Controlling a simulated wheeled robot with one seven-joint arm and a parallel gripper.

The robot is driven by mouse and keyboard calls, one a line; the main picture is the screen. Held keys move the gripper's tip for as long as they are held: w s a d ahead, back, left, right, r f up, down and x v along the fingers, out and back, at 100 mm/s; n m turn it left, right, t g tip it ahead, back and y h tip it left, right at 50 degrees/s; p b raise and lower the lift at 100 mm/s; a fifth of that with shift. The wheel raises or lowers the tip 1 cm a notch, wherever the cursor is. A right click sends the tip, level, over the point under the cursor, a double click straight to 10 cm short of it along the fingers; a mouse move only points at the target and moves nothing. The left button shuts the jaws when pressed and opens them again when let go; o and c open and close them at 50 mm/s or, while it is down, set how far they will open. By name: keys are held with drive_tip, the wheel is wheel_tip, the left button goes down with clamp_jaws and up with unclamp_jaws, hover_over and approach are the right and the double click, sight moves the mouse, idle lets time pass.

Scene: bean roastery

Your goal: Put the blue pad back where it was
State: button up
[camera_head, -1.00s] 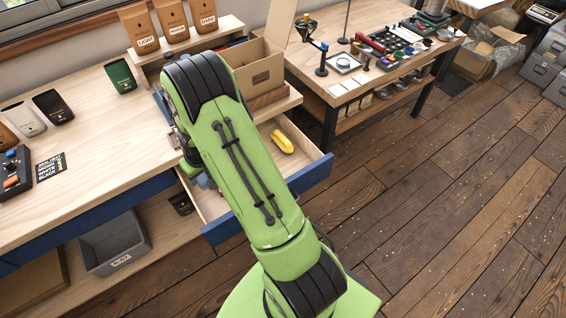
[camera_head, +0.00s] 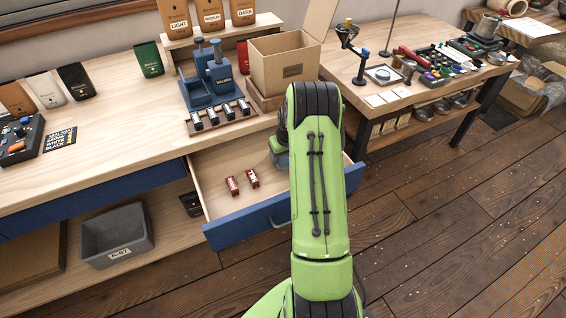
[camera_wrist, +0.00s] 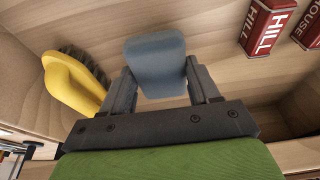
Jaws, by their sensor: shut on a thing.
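The blue pad (camera_wrist: 156,58) is a rounded grey-blue block. My gripper (camera_wrist: 160,78) is shut on it, with one finger on each side. In the wrist view the pad shows over the pale wooden bottom of the drawer; I cannot tell whether it touches it. The open drawer (camera_head: 215,177) has a blue front (camera_head: 245,225). In the head view my green arm reaches into the drawer's right part and hides most of the gripper.
A yellow brush (camera_wrist: 72,84) with dark bristles lies close to the gripper. A blue device (camera_head: 214,82), a rack and a cardboard box (camera_head: 290,67) stand on the bench above.

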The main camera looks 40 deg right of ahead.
drive_tip(key=shift+f+b, duration=0.3)
drive_tip(key=shift+f, duration=1.05)
drive_tip(key=o, duration=1.1)
drive_tip(key=shift+r, duration=0.1)
drive_tip(key=p+v, duration=0.3)
drive_tip(key=v, duration=0.9)
drive_tip(key=s+a+r+n+t, duration=0.1)
drive_tip(key=s+a+r, duration=0.2)
drive_tip(key=a+r, duration=0.55)
drive_tip(key=s+a+r+n, duration=0.1)
drive_tip(key=s+a+r, duration=0.1)
drive_tip(key=a+r, duration=0.65)
drive_tip(key=shift+n+t+y, duration=0.5)
drive_tip(key=shift+n+t, duration=0.1)
drive_tip(key=shift+t, duration=0.2)
drive_tip(key=s+a+r, duration=0.1)
drive_tip(key=s+a, duration=0.3)
drive_tip(key=s, duration=0.2)
drive_tip(key=s+a, duration=0.4)
drive_tip(key=s, duration=0.1)
drive_tip(key=s+a+r, duration=0.1)
drive_tip(key=s+a, duration=0.3)
drive_tip(key=s, duration=0.2)
drive_tip(key=shift+s+r, duration=0.3)
